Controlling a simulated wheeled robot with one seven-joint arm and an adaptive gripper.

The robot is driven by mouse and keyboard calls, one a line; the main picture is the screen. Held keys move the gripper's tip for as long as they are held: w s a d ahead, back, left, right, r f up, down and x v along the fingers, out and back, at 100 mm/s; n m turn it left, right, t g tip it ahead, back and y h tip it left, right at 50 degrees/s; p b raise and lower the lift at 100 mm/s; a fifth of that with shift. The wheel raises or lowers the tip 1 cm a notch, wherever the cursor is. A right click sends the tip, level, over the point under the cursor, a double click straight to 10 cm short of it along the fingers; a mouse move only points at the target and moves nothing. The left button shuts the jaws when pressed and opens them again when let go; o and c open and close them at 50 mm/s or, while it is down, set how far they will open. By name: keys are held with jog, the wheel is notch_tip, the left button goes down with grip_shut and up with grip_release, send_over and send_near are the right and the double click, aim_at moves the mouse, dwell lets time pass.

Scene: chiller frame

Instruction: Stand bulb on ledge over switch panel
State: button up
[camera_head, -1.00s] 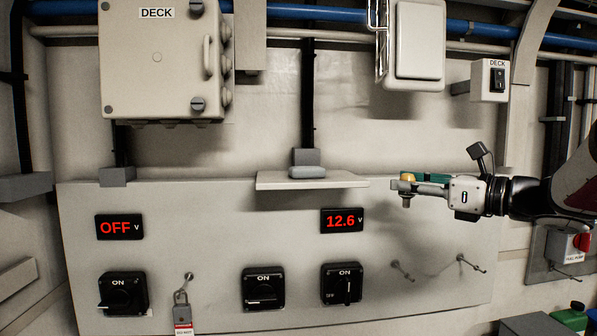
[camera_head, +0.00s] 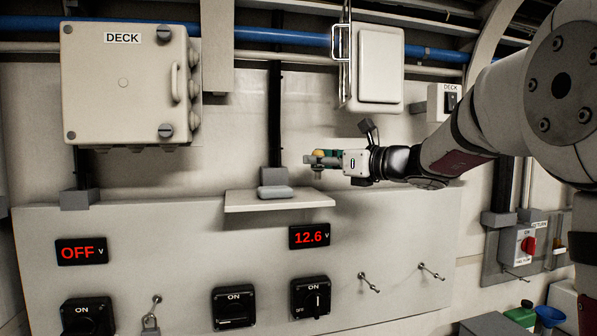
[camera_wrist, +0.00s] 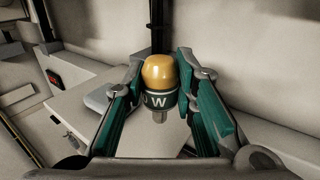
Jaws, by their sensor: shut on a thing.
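The bulb (camera_wrist: 159,76) has a yellow dome and a dark green collar marked W, with a metal stub below. It is upright between the green finger pads of my gripper (camera_wrist: 160,100). In the head view the bulb (camera_head: 319,156) shows at the tip of my gripper (camera_head: 318,162), which is shut on it. The ledge (camera_head: 280,201) is a pale shelf at the top of the switch panel (camera_head: 400,220). In the wrist view the ledge (camera_wrist: 85,120) lies beyond and below the bulb.
A grey block (camera_head: 275,191) sits at the back of the ledge; the ledge's right part is clear. A DECK box (camera_head: 123,85) hangs upper left, and a white caged box (camera_head: 380,65) is above my gripper.

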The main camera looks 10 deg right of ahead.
jog(key=x, duration=0.3)
jog(key=shift+w+a, duration=0.1)
jog(key=shift+f+p, duration=0.75)
jog(key=shift+f, duration=1)
jog(key=shift+f, duration=0.1)
jog(key=o, duration=1)
